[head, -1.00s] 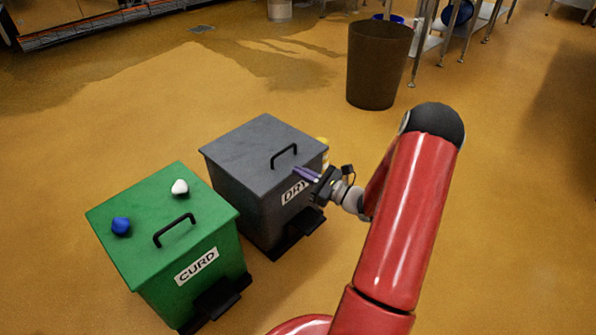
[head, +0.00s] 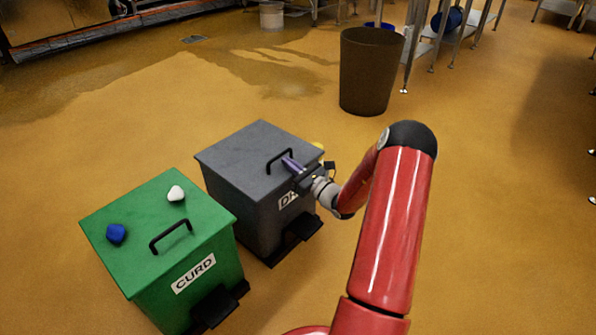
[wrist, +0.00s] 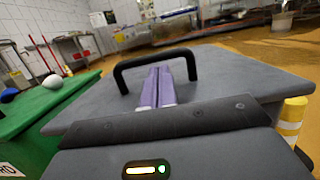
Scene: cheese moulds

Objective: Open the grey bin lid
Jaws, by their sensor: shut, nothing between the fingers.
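The grey bin (head: 237,205) stands in the middle of the head view with its grey lid (head: 245,152) lying flat and closed. A black handle (head: 279,158) arches up near the lid's front edge. My gripper (head: 287,160) is at this handle, its purple fingers pressed together. In the wrist view the fingers (wrist: 159,82) point under the arch of the handle (wrist: 155,56), between its two legs, with nothing held. I cannot tell whether they touch the handle. The front label is partly hidden by my gripper.
A green bin (head: 190,270) labelled CURD stands close at the left, with a blue lump (head: 116,233) and a white lump (head: 176,193) on its lid. A yellow-and-white object (wrist: 291,118) stands beside the grey bin. A brown bin (head: 368,75) stands behind; open floor lies right.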

